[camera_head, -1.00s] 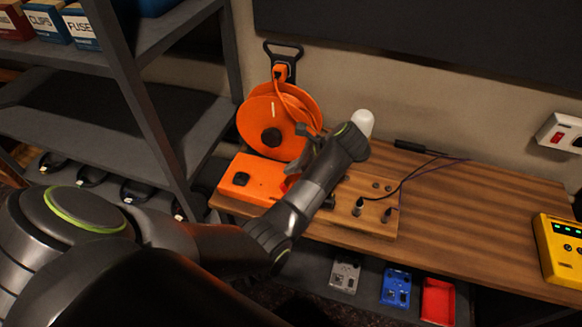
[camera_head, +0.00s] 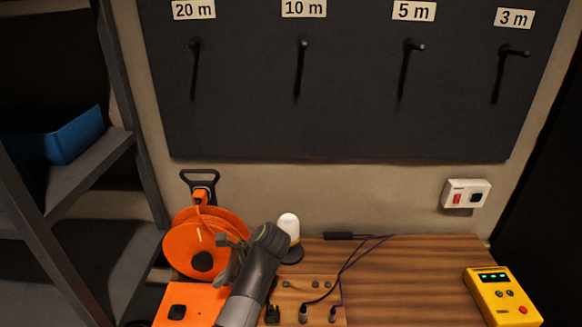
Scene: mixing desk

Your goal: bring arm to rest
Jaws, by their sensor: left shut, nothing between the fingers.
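My left arm comes up from the bottom edge in the head view, and its wrist hangs over the left part of the desk. My left gripper (camera_head: 228,254) is shut and empty. It points left and overlaps the right edge of the orange cable reel (camera_head: 182,248) in the picture. I cannot tell whether it touches the reel. The white-domed lamp (camera_head: 289,226) stands just behind my wrist. My right gripper is out of view.
A wooden board (camera_head: 325,296) with plugs and dark cables lies right of my wrist. The orange box (camera_head: 178,312) is below the reel. A yellow tester (camera_head: 500,296) sits at the right. Bare desk (camera_head: 415,280) lies between. A dark peg panel (camera_head: 340,110) hangs behind.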

